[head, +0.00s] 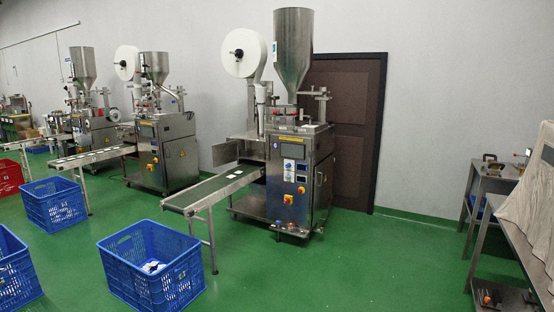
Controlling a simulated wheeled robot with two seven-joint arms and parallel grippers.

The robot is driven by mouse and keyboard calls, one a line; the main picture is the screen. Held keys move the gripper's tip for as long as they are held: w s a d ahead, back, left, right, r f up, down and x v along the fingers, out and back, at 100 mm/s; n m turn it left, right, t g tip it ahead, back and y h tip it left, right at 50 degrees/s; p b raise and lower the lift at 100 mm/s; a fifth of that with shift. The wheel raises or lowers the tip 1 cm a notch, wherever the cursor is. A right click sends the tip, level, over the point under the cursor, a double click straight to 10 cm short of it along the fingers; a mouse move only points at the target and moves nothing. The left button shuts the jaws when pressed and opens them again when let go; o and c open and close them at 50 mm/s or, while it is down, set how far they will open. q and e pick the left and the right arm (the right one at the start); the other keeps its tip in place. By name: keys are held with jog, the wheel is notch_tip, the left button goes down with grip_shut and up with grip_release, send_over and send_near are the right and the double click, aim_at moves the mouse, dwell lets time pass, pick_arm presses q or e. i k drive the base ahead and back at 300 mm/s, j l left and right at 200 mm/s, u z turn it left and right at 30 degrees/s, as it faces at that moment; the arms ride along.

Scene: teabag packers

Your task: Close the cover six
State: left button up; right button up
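The nearest teabag packing machine (286,165) stands in the middle of the head view. A flat metal panel (225,153), which looks like a cover standing open, sticks out from its left side above the conveyor. I cannot read a number six on it. The second packing machine (172,152) stands further back to the left, and another machine (90,130) stands behind that one. Neither of my grippers is in view.
A conveyor (205,191) slopes from the nearest machine toward a blue crate (128,284) holding white packets. More blue crates (40,210) stand at the left. A brown door (355,140) is behind the machine. A metal table (485,178) is at right. Green floor (390,265) is clear between.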

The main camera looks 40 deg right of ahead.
aim_at(226, 152)
jog(key=i+l+z, duration=0.1)
jog(key=l+z, duration=0.15)
jog(key=l, duration=0.2)
jog(key=i+l+z, duration=0.4)
jog(key=i+l, duration=0.3)
jog(key=l, duration=0.2)
jog(key=i+l+z, duration=0.45)
jog(key=i+l, duration=0.25)
jog(key=i+u, duration=0.2)
jog(key=i, duration=0.35)
jog(key=i+l+u, duration=0.15)
jog(key=i, duration=0.35)
jog(key=i+l+u, duration=0.2)
jog(key=i, duration=0.35)
jog(key=j, duration=0.1)
